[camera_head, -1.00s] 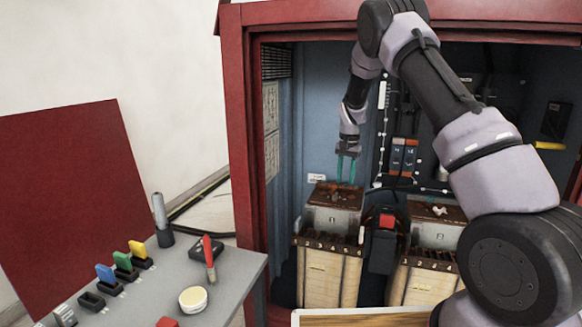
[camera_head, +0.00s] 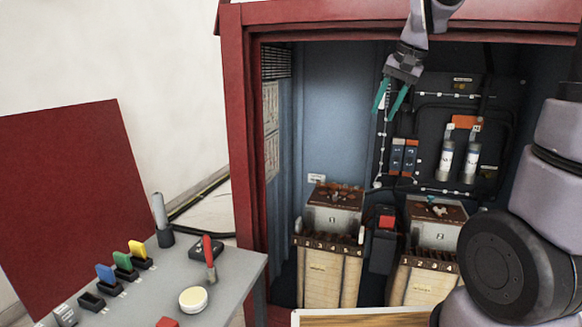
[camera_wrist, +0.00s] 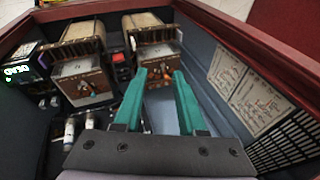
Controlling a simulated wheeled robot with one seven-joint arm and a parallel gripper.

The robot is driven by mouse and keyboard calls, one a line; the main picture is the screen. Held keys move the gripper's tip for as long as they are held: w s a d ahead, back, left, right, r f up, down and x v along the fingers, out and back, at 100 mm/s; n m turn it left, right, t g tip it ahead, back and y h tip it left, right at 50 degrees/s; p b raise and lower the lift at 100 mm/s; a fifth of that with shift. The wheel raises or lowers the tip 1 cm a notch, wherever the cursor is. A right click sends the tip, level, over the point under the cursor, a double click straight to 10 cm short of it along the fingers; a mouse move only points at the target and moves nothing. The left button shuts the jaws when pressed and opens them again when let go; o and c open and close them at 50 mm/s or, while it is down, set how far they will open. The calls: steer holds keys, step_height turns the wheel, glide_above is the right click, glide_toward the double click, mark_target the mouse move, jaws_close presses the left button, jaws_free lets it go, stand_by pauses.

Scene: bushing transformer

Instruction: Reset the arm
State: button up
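My gripper (camera_head: 390,97) has teal fingers and hangs in the upper part of the open red cabinet (camera_head: 240,150), in front of its blue back wall. The fingers are apart with nothing between them. In the wrist view my gripper (camera_wrist: 161,75) also shows open and empty. It is well above the two transformer units, the left one (camera_head: 333,220) and the right one (camera_head: 436,236), and touches neither. My arm comes in from the top of the head view, and its thick lower links stand at the right edge.
A grey table (camera_head: 235,272) at the lower left holds colored tools, a round white-yellow tin (camera_head: 193,299) and a red-handled tool (camera_head: 209,257). A red panel (camera_head: 80,190) leans at the left.

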steer(key=s+d+r+n+t, duration=0.1)
steer(key=s+r+t, duration=0.1)
steer(key=s, duration=1.7)
steer(key=shift+s+r+t, duration=0.15)
steer(key=shift+r+t, duration=0.15)
steer(key=shift+t, duration=0.3)
